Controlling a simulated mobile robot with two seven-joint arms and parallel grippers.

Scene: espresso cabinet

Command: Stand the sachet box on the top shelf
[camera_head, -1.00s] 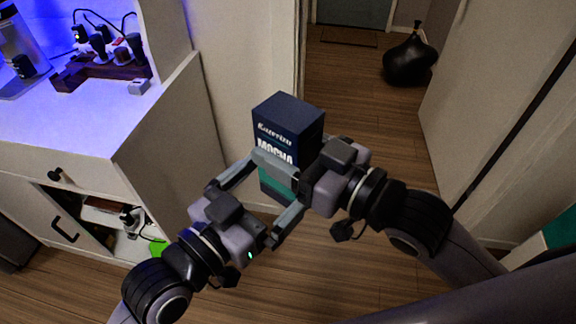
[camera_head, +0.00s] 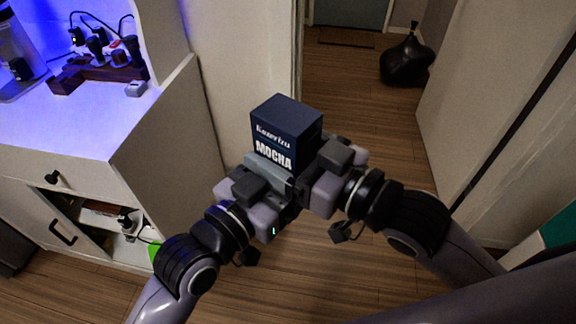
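The sachet box (camera_head: 286,130) is dark blue with white "MOCHA" lettering on its front. It is held upright in the air in front of me, right of the cabinet. My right gripper (camera_head: 280,168) is shut on it from the right, with a pale finger across its front face. My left gripper (camera_head: 268,190) is close up against the box from the lower left. Its fingertips are hidden, so its grip cannot be told. The box's lower part is hidden by both grippers. No shelf clearly recognisable as the top shelf shows.
The white cabinet (camera_head: 165,140) stands at the left. Its blue-lit top (camera_head: 50,115) bears a wooden rack (camera_head: 98,72) with dark tools. An open compartment (camera_head: 95,215) below holds small items.

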